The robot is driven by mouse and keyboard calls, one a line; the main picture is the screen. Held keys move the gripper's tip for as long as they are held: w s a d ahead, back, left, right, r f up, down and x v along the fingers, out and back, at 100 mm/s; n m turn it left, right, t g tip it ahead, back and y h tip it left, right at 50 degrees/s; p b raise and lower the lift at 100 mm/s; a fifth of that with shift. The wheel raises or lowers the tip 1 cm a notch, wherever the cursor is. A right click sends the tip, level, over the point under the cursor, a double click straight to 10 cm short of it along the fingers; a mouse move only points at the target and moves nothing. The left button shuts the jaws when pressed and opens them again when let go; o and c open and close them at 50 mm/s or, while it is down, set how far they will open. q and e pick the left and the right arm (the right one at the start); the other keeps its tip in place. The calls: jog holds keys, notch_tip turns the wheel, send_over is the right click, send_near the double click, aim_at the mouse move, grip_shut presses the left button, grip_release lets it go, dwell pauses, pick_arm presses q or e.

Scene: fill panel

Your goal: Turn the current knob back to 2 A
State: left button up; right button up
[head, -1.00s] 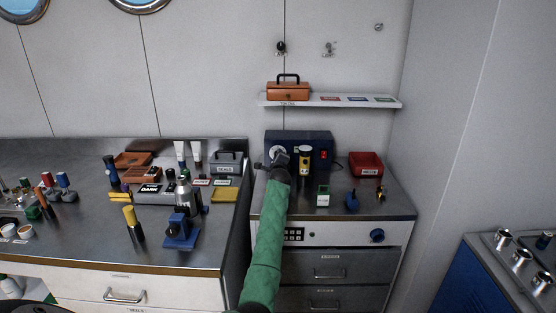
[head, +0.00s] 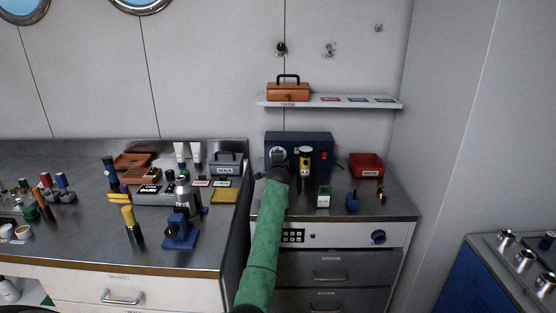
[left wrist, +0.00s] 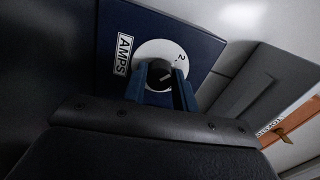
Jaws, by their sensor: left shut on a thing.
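The dark blue power box (head: 315,139) stands on the steel bench top against the wall. In the left wrist view its panel (left wrist: 108,22) carries an AMPS label (left wrist: 124,54) and a white dial (left wrist: 150,48) with a "2" near one edge. The black current knob (left wrist: 160,75) sits at the dial's middle with a pale pointer line. My left gripper (left wrist: 160,92) has its two blue fingers on either side of the knob, shut on it. My right gripper is not in view.
A yellow-and-black item (head: 305,160) stands close right of my gripper, before the box. A shelf (head: 330,101) with an orange toolbox (head: 288,91) hangs above.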

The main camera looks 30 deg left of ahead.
pick_arm(q)
jog(key=shift+f, duration=0.1)
jog(key=o, duration=1)
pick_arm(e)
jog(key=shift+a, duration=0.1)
pick_arm(q)
jog(key=shift+s+d, duration=0.2)
jog(key=shift+s, duration=0.2)
jog(key=b+v, duration=0.1)
jog(key=v, duration=0.4)
jog(key=shift+s+d+b, duration=0.15)
jog(key=shift+s+b, duration=0.15)
jog(key=shift+s, duration=0.05)
jog(key=shift+s+d, duration=0.35)
jog(key=shift+s, duration=0.1)
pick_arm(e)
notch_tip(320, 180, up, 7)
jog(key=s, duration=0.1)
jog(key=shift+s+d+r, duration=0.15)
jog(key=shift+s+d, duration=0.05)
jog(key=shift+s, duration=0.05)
